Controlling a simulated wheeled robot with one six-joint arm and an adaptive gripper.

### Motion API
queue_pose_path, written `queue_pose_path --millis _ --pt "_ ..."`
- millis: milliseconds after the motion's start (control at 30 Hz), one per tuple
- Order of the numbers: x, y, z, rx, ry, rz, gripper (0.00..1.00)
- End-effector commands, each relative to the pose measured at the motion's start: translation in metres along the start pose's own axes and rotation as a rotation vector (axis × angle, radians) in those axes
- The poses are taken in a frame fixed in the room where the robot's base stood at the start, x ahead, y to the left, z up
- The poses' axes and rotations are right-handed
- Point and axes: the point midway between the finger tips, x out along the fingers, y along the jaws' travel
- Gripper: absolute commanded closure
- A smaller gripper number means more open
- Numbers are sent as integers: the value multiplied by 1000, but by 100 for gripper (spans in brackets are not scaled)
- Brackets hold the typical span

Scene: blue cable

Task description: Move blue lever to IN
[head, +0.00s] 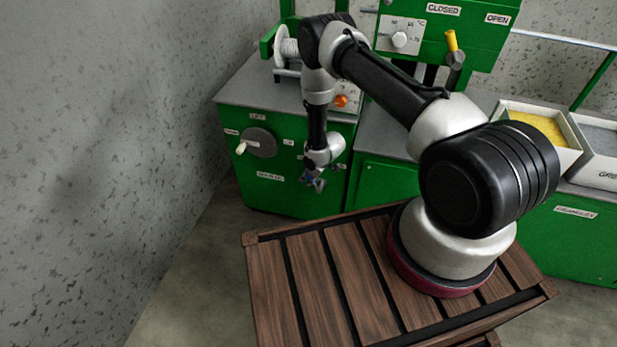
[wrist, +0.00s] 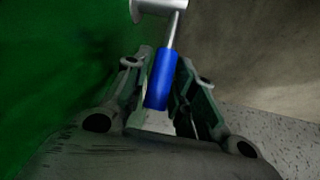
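The blue lever (wrist: 160,78) shows in the wrist view as a blue grip on a thin metal rod, which runs up to a pale round hub (wrist: 158,5). My gripper (wrist: 166,62) has one finger on each side of the blue grip. The fingers look apart, with a gap at least on the right side; whether the left finger touches the grip I cannot tell. In the head view my gripper (head: 316,180) hangs low in front of the green cabinet (head: 285,195). The lever is mostly hidden there behind my gripper, and its IN label cannot be read.
A dark round dial with a pale handle (head: 259,142) is on the cabinet left of my gripper. A white spool (head: 288,47), an orange knob (head: 341,101) and a yellow-handled lever (head: 451,42) are above. The floor (head: 205,260) at the left is clear.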

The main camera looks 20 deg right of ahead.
Motion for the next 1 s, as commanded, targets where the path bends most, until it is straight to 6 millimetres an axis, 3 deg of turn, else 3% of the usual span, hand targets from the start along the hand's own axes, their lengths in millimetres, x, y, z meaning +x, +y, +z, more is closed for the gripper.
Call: queue_pose_path --millis 33,100,567,1000 --pt "0 0 0 0 0 0 89" --pt "0 0 0 0 0 0 100" --pt "-4 1 5 13 57 -6 100" --pt "-22 7 28 68 377 -43 100"
